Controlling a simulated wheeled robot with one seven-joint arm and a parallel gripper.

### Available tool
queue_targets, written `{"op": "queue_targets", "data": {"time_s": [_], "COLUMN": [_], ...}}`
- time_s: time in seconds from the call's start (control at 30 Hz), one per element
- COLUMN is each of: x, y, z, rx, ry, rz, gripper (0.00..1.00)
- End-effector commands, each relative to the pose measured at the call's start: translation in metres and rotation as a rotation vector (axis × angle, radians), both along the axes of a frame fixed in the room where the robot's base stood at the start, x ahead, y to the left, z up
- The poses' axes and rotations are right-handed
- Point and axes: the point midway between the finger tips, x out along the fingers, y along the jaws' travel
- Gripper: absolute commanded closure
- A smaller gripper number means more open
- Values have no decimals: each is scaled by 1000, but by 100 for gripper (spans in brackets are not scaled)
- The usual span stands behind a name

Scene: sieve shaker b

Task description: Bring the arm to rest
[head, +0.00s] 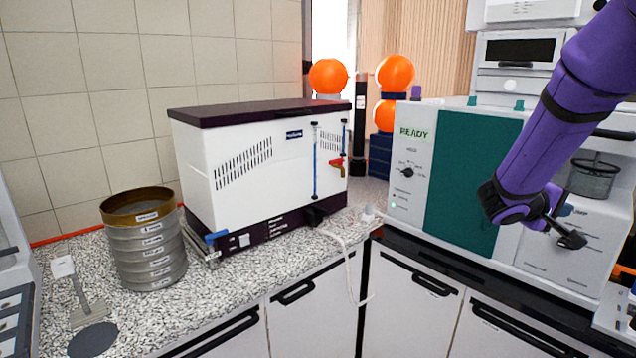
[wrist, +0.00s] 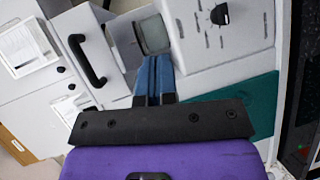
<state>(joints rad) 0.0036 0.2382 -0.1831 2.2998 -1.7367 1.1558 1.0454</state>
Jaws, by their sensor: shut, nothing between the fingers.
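My purple arm comes in from the upper right of the head view. My gripper (head: 568,225) is at its lower end, in front of the white machine with the green panel. In the wrist view my gripper's blue fingers (wrist: 153,78) lie close together, shut and empty. Beyond the fingertips in that view is a grey sieve-like container (wrist: 153,36), apparently the grey cylinder (head: 593,178) to the right of my gripper in the head view. I cannot tell how far the fingers are from it.
A stack of sieves (head: 147,240) and a white water bath-like box (head: 258,160) stand on the speckled counter (head: 215,300). The machine with the green panel (head: 474,170) reads READY. Cabinet doors with black handles (head: 415,272) lie below. Orange spheres (head: 328,76) stand behind.

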Motion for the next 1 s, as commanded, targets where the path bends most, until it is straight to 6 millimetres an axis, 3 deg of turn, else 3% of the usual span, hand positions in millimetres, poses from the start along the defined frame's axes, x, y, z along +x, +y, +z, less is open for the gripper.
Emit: {"op": "queue_targets", "data": {"time_s": [0.2,0.5,1.0], "x": [-63,-137,-225], "y": [25,81,202], "z": [27,42,64], "rx": [224,588,1180], "ry": [-12,-38,-153], "rz": [-127,-172,77], "gripper": [100,100,100]}}
